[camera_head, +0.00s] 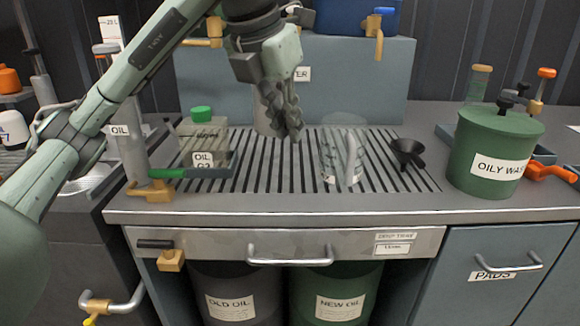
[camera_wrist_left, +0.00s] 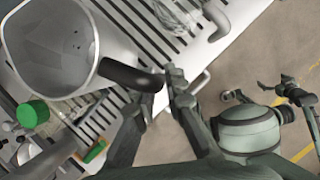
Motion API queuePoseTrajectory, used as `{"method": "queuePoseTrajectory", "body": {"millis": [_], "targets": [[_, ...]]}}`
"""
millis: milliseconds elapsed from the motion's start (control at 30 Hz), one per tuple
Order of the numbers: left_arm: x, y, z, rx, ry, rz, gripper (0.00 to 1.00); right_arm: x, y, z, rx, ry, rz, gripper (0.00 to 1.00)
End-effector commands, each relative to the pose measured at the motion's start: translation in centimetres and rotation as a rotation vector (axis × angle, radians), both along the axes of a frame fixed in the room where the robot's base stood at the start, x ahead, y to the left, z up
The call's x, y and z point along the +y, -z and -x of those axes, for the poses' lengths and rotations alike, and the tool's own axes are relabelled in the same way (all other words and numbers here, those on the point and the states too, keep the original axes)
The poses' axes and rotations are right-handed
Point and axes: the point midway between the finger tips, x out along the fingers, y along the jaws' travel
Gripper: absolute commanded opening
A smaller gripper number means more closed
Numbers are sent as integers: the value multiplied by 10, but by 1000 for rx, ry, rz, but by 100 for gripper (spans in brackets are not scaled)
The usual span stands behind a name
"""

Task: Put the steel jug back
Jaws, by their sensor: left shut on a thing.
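My left gripper (camera_head: 282,118) is shut on the black handle (camera_wrist_left: 128,74) of the steel jug (camera_head: 263,108) and holds it above the slatted drain top (camera_head: 270,172).
A green-capped oil can (camera_head: 201,140) sits at the left, an oily waste bin (camera_head: 495,150) at the right. A blue-grey box (camera_head: 350,75) bounds the back. The slats' front middle is free.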

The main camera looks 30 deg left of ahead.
Motion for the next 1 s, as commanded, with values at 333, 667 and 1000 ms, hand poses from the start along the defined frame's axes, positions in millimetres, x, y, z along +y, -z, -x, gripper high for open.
{"method": "queuePoseTrajectory", "body": {"millis": [333, 667, 1000], "targets": [[1, 56, 1, 3, -1, -2, 0, -1, -16, -2, -7, 0, 9, 100], [1, 91, 1, 4, -1, -2, 0, -1, -20, -3, -9, 0, 11, 100], [0, 100, 0, 0, 0, 0, 0, 0, -23, -4, -13, 0, 12, 100]]}}
